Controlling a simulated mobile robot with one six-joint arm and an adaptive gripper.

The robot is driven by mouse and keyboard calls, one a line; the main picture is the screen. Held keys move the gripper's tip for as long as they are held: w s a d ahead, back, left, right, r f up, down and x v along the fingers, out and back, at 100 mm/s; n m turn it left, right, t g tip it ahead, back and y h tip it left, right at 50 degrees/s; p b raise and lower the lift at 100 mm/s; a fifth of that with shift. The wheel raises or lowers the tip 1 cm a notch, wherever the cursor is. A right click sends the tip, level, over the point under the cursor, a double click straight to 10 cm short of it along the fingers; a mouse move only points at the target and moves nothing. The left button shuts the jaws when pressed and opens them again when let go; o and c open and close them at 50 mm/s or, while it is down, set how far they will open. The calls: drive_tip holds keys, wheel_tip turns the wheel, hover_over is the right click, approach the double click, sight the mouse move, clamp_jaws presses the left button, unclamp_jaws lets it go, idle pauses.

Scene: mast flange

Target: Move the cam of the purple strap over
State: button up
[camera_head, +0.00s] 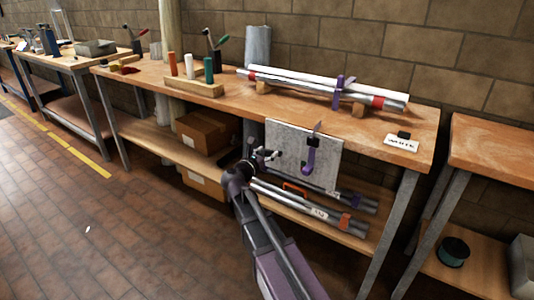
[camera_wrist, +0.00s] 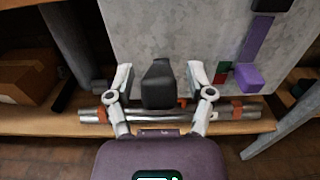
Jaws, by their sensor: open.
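A purple strap (camera_head: 340,92) crosses the silver tubes (camera_head: 300,84) on the bench top. A second purple, hook-shaped strap piece (camera_head: 310,155) is on the grey panel at the bench front. In the wrist view that strap (camera_wrist: 257,38) runs down to a purple block (camera_wrist: 247,77), right of my gripper. My gripper (camera_wrist: 159,82) is open in front of the panel; it also shows in the head view (camera_head: 266,156). A dark block (camera_wrist: 158,92) appears between its fingers; I cannot tell whether they touch it. Which part is the cam is unclear.
The grey panel (camera_head: 289,137) hangs below the bench top's front edge. More tubes (camera_head: 318,209) lie on the lower shelf, behind my gripper. A white label card (camera_head: 401,144) lies at the bench's right end.

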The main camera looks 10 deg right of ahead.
drive_tip(key=shift+c, duration=0.2)
clamp_jaws()
